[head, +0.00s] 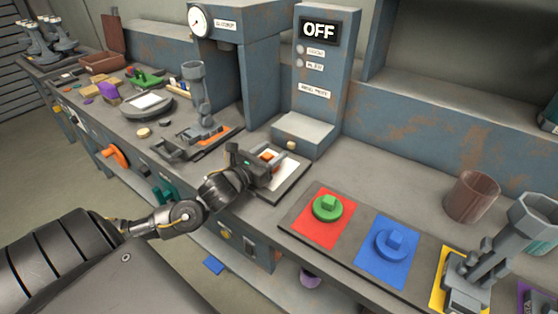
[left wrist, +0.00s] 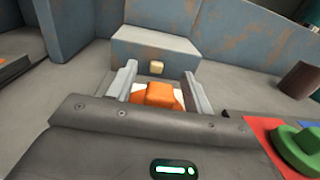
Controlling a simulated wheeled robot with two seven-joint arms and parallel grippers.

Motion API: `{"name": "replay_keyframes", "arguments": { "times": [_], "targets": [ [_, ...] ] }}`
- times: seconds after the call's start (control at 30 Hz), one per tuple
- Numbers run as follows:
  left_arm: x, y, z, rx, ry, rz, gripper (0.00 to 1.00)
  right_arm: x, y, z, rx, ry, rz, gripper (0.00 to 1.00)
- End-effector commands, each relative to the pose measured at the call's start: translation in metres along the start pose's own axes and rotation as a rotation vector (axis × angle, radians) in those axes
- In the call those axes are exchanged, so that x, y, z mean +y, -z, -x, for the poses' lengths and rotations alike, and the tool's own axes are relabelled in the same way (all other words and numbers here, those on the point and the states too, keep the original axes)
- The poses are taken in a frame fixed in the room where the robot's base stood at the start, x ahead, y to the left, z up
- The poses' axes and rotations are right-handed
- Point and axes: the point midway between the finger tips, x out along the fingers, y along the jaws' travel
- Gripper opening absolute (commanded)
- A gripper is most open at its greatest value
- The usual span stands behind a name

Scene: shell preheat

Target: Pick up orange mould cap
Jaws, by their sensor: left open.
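The orange mould cap (left wrist: 160,97) shows in the left wrist view between the two fingers of my left gripper (left wrist: 157,92). In the head view a small part of the orange cap (head: 267,155) shows past the gripper, on the white pad of a dark plate (head: 292,187) in front of the grey OFF unit. My left gripper (head: 264,163) is open, low over the plate, with a finger on each side of the cap. Whether the fingers touch it I cannot tell. The cap's lower part is hidden. My right gripper is not in view.
The grey OFF unit (head: 318,90) stands just behind the plate. To the right are a green cap (head: 327,207) on a red square, a blue cap (head: 391,243) on a blue square, and a grey mould on yellow. A brown cup (head: 472,196) stands behind them. A gauge press is at the left.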

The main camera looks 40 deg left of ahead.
Motion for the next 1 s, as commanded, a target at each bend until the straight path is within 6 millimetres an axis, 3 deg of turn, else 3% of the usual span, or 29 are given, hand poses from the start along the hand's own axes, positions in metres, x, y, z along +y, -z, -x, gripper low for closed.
{"name": "replay_keyframes", "arguments": {
  "times": [0.33,0.7,1.0],
  "targets": [
    [0.0028,0.0019,-0.0003,0.005,-0.007,0.0,0.5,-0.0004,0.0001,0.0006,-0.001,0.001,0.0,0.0],
    [0.002,0.0015,-0.0008,0.004,-0.005,0.001,0.03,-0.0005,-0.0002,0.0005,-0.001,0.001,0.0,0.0],
    [0.0021,-0.0011,-0.001,0.003,-0.005,0.0,0.03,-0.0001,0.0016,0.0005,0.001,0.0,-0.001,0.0]
  ]
}}
